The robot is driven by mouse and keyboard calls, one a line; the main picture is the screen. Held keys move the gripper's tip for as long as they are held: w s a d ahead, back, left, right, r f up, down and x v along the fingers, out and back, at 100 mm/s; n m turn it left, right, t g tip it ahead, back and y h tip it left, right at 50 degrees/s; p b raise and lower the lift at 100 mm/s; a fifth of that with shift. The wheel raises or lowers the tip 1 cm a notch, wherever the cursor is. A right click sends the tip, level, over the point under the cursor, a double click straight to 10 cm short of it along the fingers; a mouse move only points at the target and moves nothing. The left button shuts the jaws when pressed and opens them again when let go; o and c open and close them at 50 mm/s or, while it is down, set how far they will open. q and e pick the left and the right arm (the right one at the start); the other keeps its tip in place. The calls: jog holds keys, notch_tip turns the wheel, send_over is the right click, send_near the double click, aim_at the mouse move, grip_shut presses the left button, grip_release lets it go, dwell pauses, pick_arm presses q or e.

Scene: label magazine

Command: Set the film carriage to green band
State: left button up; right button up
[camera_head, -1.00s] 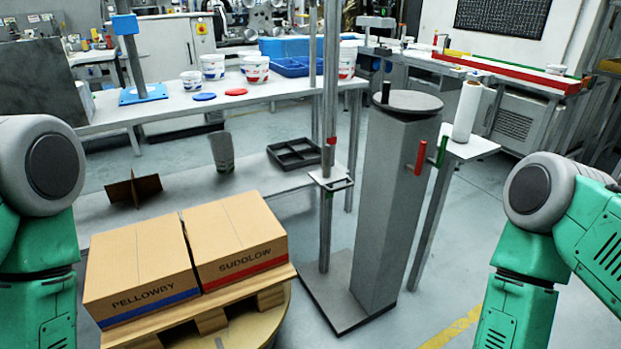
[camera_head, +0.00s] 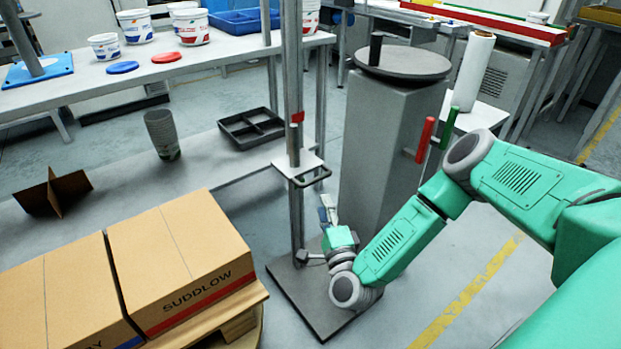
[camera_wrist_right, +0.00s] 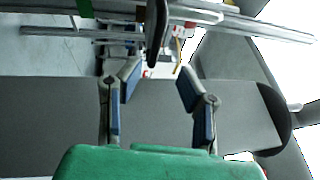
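The film carriage (camera_head: 297,163) is a pale plate with a dark loop handle (camera_head: 314,178) at its front, on the upright mast (camera_head: 291,72). A red band (camera_head: 297,118) shows on the mast above the carriage; I cannot make out a green band there. My right gripper (camera_head: 328,209) is below and slightly right of the handle, fingers pointing up, apart from it. In the right wrist view its two blue-padded fingers (camera_wrist_right: 159,82) are spread with nothing between the pads. A dark curved bar, probably the handle, shows beyond them. My left gripper is out of view.
A grey pedestal (camera_head: 385,130) with a round top stands right of the mast, with a red grip (camera_head: 426,137) and a green grip (camera_head: 448,129) at its side. A white film roll (camera_head: 474,72) stands behind. Cartons (camera_head: 178,260) sit at front left.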

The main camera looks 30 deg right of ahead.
aim_at(317, 178)
jog(key=x, duration=0.3)
jog(key=d+b+x, duration=0.1)
jog(key=x, duration=0.2)
jog(key=f+x, duration=0.1)
jog(key=x, duration=0.2)
jog(key=shift+d+b, duration=0.35)
jog(key=shift+d, duration=0.1)
jog(key=shift+w+a+r, duration=0.15)
jog(key=shift+w+a, duration=0.05)
jog(key=shift+w, duration=0.05)
jog(key=shift+w+a+r, duration=0.15)
jog(key=shift+a+r, duration=0.05)
jog(key=shift+a, duration=0.1)
jog(key=shift+d+f, duration=0.1)
jog(key=shift+d, duration=0.2)
grip_shut()
jog(key=shift+d+f, duration=0.1)
jog(key=shift+d, duration=0.1)
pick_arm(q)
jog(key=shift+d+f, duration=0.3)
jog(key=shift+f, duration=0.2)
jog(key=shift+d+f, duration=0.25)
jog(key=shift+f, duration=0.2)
